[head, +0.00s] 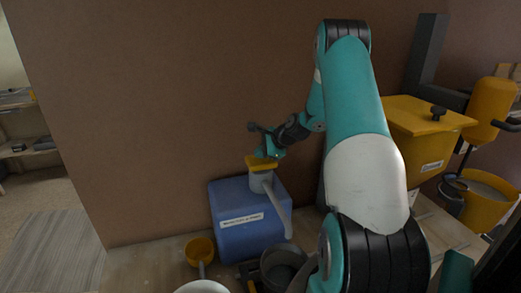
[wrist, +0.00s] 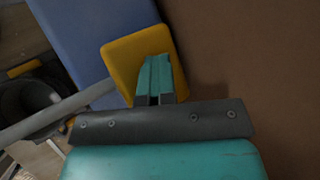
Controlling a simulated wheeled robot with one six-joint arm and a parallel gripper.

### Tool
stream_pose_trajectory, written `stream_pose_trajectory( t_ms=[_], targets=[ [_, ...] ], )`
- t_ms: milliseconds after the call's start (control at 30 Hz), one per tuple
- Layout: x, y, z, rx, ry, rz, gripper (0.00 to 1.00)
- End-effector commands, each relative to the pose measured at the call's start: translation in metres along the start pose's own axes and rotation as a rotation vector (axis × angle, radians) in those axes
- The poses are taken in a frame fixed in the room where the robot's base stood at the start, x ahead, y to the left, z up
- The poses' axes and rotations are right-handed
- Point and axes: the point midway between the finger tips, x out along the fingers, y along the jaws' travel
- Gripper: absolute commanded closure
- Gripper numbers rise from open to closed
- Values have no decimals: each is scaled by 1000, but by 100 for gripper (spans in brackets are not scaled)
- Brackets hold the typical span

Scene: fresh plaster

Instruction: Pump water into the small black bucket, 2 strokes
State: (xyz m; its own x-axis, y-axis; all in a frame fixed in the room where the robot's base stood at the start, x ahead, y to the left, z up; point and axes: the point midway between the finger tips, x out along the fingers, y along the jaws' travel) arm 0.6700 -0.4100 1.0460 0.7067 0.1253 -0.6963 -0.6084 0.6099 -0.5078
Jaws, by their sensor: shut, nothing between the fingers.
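The blue water container (head: 235,238) stands on the table against the brown wall, with a white label on its front. Its pump has a yellow square head (head: 258,164) on a grey collar, and a long grey spout (head: 278,208) slants down to the right. The small black bucket (head: 283,262) stands in front, near the spout's lower end; it also shows in the wrist view (wrist: 36,96). My gripper (head: 268,153) is shut and empty, right over the pump head. In the wrist view, my closed fingertips (wrist: 157,62) overlap the yellow head (wrist: 125,55); whether they touch it I cannot tell.
A yellow cup (head: 198,249) with a handle and a white bowl (head: 203,287) are at the front left. A yellow lidded bin (head: 415,120), a yellow dispenser (head: 490,105) and a yellow bucket (head: 480,212) stand on the right. My arm hides part of the table.

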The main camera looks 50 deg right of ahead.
Motion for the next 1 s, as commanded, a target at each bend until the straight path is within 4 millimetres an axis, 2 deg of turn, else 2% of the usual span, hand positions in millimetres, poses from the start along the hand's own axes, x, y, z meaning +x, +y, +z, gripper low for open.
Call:
stream_pose_trajectory(
  t_ms=[167, 1000],
  targets=[
    [-2, 0, 1, 2, 2, 4, 100],
    [-37, -27, 27, 1, 1, 2, 100]
  ],
)
